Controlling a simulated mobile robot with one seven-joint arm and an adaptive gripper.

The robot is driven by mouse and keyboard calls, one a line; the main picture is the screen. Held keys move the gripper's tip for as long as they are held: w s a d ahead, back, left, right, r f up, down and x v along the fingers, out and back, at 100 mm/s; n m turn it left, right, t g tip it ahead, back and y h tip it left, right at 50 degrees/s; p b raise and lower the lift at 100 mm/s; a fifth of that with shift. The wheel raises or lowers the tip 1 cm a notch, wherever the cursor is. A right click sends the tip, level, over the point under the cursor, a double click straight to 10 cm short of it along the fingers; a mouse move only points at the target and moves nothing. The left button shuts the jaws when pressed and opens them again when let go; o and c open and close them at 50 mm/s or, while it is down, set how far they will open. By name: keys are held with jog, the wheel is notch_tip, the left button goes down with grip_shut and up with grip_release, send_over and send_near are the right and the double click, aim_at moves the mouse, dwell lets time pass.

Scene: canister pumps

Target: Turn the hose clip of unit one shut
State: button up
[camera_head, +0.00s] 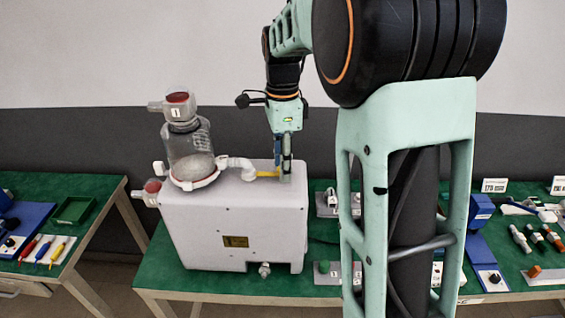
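Unit one is a white box-shaped pump (235,215) on the green bench. On its top left stands a clear glass canister (190,150) with a grey cap marked 1. A white bent hose fitting (238,166) runs from the canister's right side along the box top. A small yellow piece, apparently the hose clip (266,173), lies at its right end. My gripper (285,170) points down over the box top, just right of the yellow piece. Its fingers are small and seen edge-on, so I cannot tell whether they are open or touch the clip.
Further right lie a blue device (480,212), small tools and labelled stands. A separate green table (100,190) at left holds a tray and coloured screwdrivers. A gap separates the two tables.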

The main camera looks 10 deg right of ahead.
jog(key=shift+r, duration=0.1)
notch_tip(320, 180, up, 12)
dwell(0.6)
